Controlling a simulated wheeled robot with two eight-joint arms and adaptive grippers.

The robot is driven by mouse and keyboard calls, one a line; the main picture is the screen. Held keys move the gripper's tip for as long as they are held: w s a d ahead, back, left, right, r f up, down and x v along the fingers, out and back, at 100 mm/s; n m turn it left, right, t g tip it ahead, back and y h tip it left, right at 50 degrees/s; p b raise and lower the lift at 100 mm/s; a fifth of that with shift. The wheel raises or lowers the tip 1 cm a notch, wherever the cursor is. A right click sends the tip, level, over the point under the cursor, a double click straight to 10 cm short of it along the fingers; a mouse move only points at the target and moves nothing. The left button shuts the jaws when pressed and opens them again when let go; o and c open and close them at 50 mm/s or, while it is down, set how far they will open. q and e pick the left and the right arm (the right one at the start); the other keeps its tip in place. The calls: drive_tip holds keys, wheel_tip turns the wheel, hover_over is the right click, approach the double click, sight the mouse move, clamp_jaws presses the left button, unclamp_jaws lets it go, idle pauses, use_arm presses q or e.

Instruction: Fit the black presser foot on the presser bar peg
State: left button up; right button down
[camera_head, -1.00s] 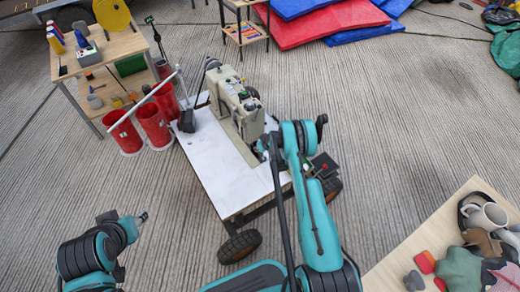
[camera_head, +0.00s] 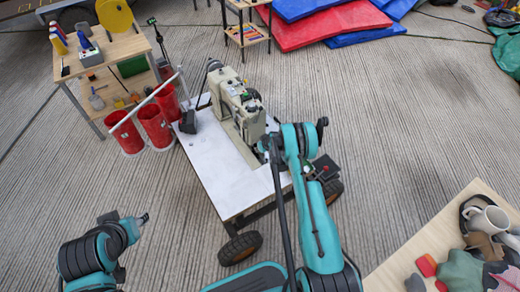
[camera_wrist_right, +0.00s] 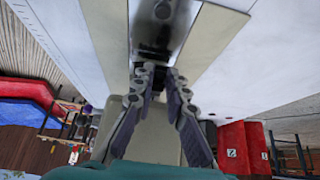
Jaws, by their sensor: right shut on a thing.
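The beige sewing machine (camera_head: 236,106) stands on a white wheeled table (camera_head: 222,172). My right gripper (camera_head: 267,148) is at the near end of the machine, low by its head, where the arm hides most of the detail. In the right wrist view my right gripper (camera_wrist_right: 157,72) has its two fingers close together, shut on a small dark piece, seemingly the black presser foot, mostly hidden between the fingertips. Shiny metal (camera_wrist_right: 160,14) lies just beyond the tips; I cannot make out the peg or whether the foot touches it. My left gripper (camera_head: 143,217) is away over the floor, empty as far as I see.
Red buckets (camera_head: 156,125) with a white pole stand left of the machine table. A wooden workbench (camera_head: 107,48) is at the back left. A cluttered wooden table (camera_head: 405,262) is at the front right. Red and blue mats (camera_head: 325,30) lie at the back.

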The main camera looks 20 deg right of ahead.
drive_tip(key=shift+w, duration=0.4)
idle(0.3)
drive_tip(key=c, duration=1.5)
unclamp_jaws()
drive_tip(key=shift+o, duration=0.2)
drive_tip(key=shift+r, duration=0.1)
drive_tip(key=v, duration=1.1)
drive_tip(key=shift+s+r, duration=0.25)
drive_tip(key=shift+r, duration=0.1)
